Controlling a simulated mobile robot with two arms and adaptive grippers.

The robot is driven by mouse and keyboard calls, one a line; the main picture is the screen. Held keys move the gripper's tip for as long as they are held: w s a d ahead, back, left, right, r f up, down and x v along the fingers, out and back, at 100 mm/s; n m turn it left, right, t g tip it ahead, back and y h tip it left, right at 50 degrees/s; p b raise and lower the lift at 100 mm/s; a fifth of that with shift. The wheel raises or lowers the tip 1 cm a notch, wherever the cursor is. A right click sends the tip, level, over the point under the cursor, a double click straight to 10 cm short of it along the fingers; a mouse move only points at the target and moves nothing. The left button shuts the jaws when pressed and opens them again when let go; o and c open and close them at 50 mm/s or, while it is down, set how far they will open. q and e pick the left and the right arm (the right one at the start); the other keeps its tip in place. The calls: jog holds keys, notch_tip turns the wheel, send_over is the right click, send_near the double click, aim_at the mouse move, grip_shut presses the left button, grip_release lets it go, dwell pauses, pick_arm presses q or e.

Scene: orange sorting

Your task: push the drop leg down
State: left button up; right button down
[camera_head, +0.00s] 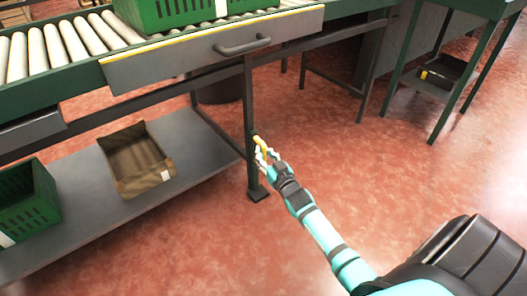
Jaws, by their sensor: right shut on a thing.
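The drop leg (251,105) is a dark green upright post under the front of the roller conveyor. It ends in a flat dark foot (258,195) at the floor; I cannot tell whether the foot touches it. A small yellow handle (259,141) sits on the leg, a little below its middle. My right gripper (264,155) reaches in from the lower right and is shut on the yellow handle, its fingers hiding part of it. My left gripper is not in view.
The conveyor carries a green crate (165,13) and has a grey front drawer (200,52) with a handle. A lower grey shelf (105,217) holds a cardboard box (137,163) and a green crate (27,205). A green table (461,84) stands back right. The red floor between is clear.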

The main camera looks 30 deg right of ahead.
jog(key=c, duration=1.3)
grip_release()
jog(key=shift+s+f, duration=0.2)
jog(key=shift+f, duration=0.15)
jog(key=shift+o, duration=0.3)
jog(key=shift+r, duration=0.1)
jog(key=s+a, duration=0.1)
jog(key=s, duration=1.1)
jog(key=shift+a, duration=0.25)
jog(key=shift+w, duration=0.1)
